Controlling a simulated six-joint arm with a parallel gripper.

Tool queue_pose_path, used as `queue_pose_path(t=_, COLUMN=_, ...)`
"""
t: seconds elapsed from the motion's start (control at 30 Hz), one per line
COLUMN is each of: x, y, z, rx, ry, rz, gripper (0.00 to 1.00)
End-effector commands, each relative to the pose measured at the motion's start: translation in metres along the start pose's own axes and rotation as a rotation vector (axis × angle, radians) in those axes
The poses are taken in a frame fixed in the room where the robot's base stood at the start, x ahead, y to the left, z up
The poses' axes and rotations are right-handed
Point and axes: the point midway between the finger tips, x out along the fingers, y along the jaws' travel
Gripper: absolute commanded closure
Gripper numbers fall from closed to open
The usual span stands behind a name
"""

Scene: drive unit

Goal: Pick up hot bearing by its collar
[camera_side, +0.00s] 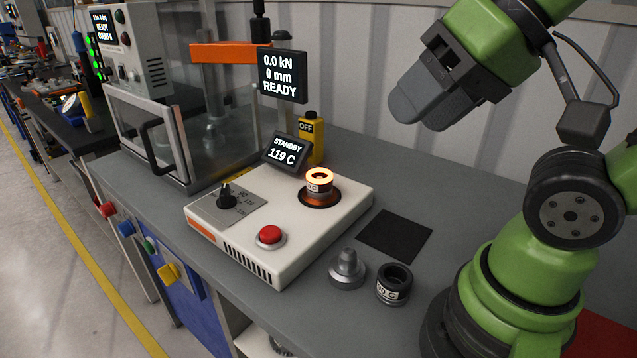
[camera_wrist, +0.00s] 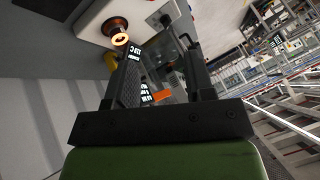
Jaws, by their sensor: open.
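The hot bearing (camera_side: 319,180) sits upright on the round heater seat of a white induction heater (camera_side: 225,261). Its top ring glows orange, and a pale collar with a printed label shows below the glow. In the wrist view the glowing bearing (camera_wrist: 120,40) is near the top, beyond the fingers and left of centre. My gripper (camera_side: 405,112) is up and to the right of the bearing, well clear of it. In the wrist view its two fingers (camera_wrist: 160,66) stand wide apart with nothing held between them.
The heater's display (camera_side: 287,152) reads STANDBY 119 C. A red button (camera_side: 270,235) and black knob (camera_side: 228,195) are on it. A black mat (camera_side: 394,236), a grey stepped part (camera_side: 347,267) and a dark labelled ring (camera_side: 393,284) lie on the bench. A press with an orange arm (camera_side: 240,53) stands behind.

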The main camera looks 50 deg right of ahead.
Motion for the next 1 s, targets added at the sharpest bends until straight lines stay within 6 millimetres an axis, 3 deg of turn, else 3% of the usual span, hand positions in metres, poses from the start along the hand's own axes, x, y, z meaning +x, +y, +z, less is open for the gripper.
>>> queue_pose_path(t=0.03, x=0.000, y=0.000, z=0.000, rx=0.000, ry=0.000, rz=0.000, gripper=0.39)
queue_pose_path(t=0.17, x=0.000, y=0.000, z=0.000, rx=0.000, ry=0.000, rz=0.000, gripper=0.11)
queue_pose_path(t=0.43, x=0.000, y=0.000, z=-0.001, rx=-0.001, ry=-0.001, rz=0.001, gripper=0.11)
queue_pose_path(t=0.53, x=0.002, y=-0.002, z=-0.010, rx=-0.007, ry=-0.017, rz=0.017, gripper=0.11)
queue_pose_path(t=0.77, x=0.025, y=-0.004, z=-0.069, rx=-0.052, ry=-0.123, rz=0.112, gripper=0.11)
queue_pose_path(t=1.0, x=0.083, y=0.015, z=-0.132, rx=-0.105, ry=-0.268, rz=0.213, gripper=0.11)
